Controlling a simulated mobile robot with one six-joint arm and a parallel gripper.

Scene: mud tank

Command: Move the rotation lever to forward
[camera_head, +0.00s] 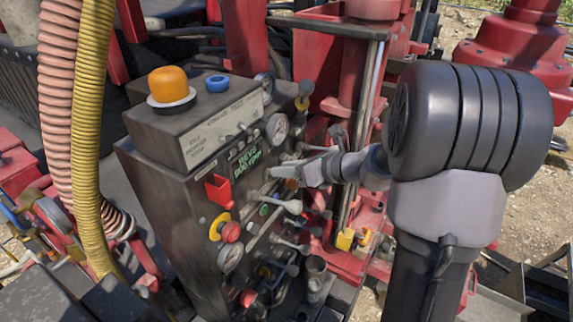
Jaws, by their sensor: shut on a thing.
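The dark control panel (150,215) fills the middle of the view, with several levers on its right face. My gripper (290,171) reaches in from the right, its jaws shut on a lever at the panel's upper part. The jaws hide most of this lever, and I cannot read a label that names it as the rotation lever or shows its forward side. A lever with a pale knob (293,206) sticks out just below my gripper, apart from the jaws.
An orange dome (168,84) and a blue cap (217,83) sit on the panel's top box. Gauges (276,129), a red switch cover (218,189) and a red button (230,232) crowd the face. Hoses (90,130) hang at left. A red mast (350,80) stands behind.

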